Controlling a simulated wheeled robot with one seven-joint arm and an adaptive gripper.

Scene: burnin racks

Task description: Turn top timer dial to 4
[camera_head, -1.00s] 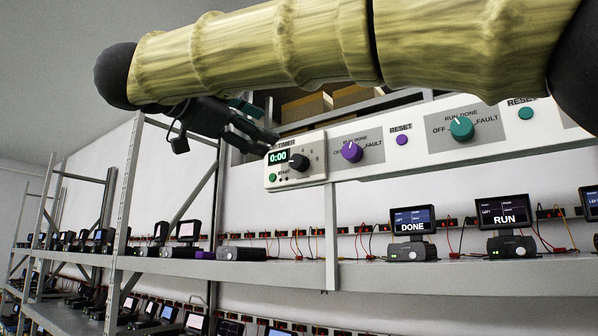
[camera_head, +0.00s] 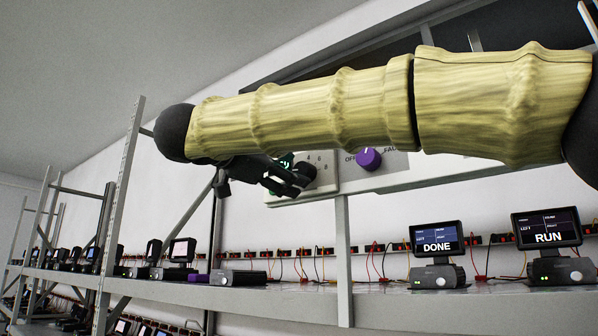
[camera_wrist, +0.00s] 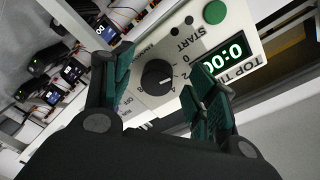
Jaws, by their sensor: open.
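The top timer's black dial (camera_wrist: 157,77) sits on its pale panel in the wrist view, between the fingertips of my gripper (camera_wrist: 158,84). The fingers are open, one on each side of the dial; I cannot tell whether they touch it. The green display (camera_wrist: 221,58) reads 0:00, and a green START button (camera_wrist: 214,12) is on the same panel. In the head view my gripper (camera_head: 290,178) is in front of the timer panel (camera_head: 326,170) and covers much of it. The dial (camera_head: 306,170) shows partly behind the fingers.
A purple knob (camera_head: 369,159) is right of the timer on the same strip. The shelf (camera_head: 290,297) below carries a DONE unit (camera_head: 437,237), a RUN unit (camera_head: 546,229) and other devices. A rack post (camera_head: 343,260) stands below the panel.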

